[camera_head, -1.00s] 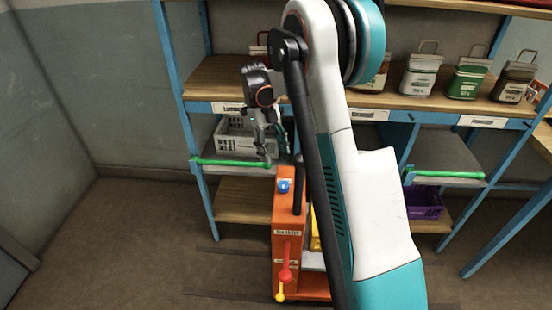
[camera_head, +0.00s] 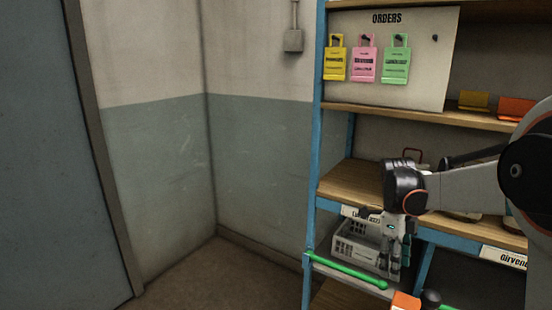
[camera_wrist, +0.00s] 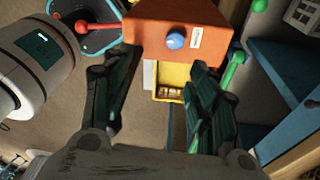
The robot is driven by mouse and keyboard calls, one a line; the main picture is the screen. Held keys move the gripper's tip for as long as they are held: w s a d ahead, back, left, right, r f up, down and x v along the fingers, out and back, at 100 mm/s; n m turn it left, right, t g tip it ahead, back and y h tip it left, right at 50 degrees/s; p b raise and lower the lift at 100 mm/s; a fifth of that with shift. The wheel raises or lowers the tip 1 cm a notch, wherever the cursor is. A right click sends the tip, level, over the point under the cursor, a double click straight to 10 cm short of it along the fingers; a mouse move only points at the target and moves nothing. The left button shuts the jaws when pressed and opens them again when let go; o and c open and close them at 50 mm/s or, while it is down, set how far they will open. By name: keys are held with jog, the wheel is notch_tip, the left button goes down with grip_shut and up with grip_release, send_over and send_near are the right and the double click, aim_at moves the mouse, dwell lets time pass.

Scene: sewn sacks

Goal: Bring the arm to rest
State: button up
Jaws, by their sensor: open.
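My gripper (camera_head: 393,258) hangs pointing down in front of the blue-framed shelf, beside the white crate (camera_head: 349,246) in the head view. In the wrist view my gripper (camera_wrist: 160,112) has its two dark fingers spread apart with nothing between them. Beyond and below the fingers is an orange machine (camera_wrist: 170,22) with a blue knob (camera_wrist: 175,40) and a yellow compartment holding small items that I cannot make out. Only the top corner of the orange machine (camera_head: 405,300) shows in the head view.
An orders board (camera_head: 400,85) with yellow, pink and green tags is on the upper shelf. A green bar (camera_head: 348,269) runs along the lower shelf's front. A red-knobbed lever (camera_wrist: 81,27) sticks out beside the machine. Floor at the left (camera_head: 215,270) is clear.

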jog(key=s+a+r+n+t, duration=0.4)
jog(key=s+a+r+n, duration=0.3)
jog(key=s+n, duration=0.5)
jog(key=s+a+f+n+t+y, duration=0.1)
jog(key=s+a+n+t, duration=0.3)
jog(key=s+n, duration=0.6)
jog(key=n+t, duration=0.1)
jog(key=n, duration=0.3)
jog(key=shift+a+n, duration=0.3)
jog(key=shift+a, duration=0.1)
jog(key=shift+f, duration=0.1)
